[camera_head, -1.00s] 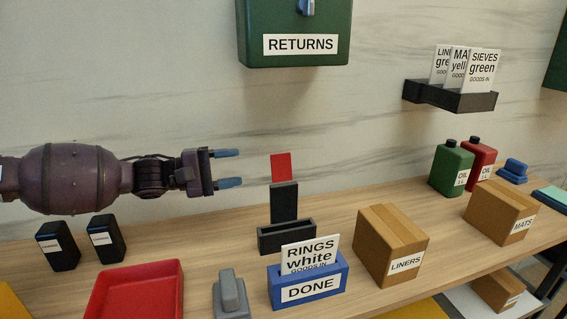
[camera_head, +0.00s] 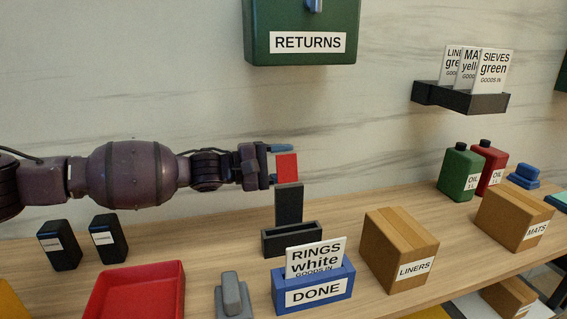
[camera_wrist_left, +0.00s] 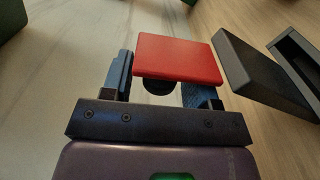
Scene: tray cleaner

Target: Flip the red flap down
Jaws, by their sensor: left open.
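The red flap (camera_head: 286,167) stands upright at the top of a black post (camera_head: 289,203) that rises from a black box-shaped base (camera_head: 291,239) on the wooden shelf. My left gripper (camera_head: 282,163) is open at the flap, with one blue fingertip showing above and behind it and the other mostly hidden by it. In the left wrist view the flap (camera_wrist_left: 178,59) lies across the space in front of the open fingers (camera_wrist_left: 158,80). I cannot tell whether the fingers touch it. The right gripper is not in view.
A blue DONE holder (camera_head: 313,291) with a white RINGS card (camera_head: 316,258) stands in front of the base. A LINERS carton (camera_head: 399,250) is to the right. A red tray (camera_head: 135,291) and black containers (camera_head: 110,238) are at left. A green RETURNS box (camera_head: 301,44) hangs above.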

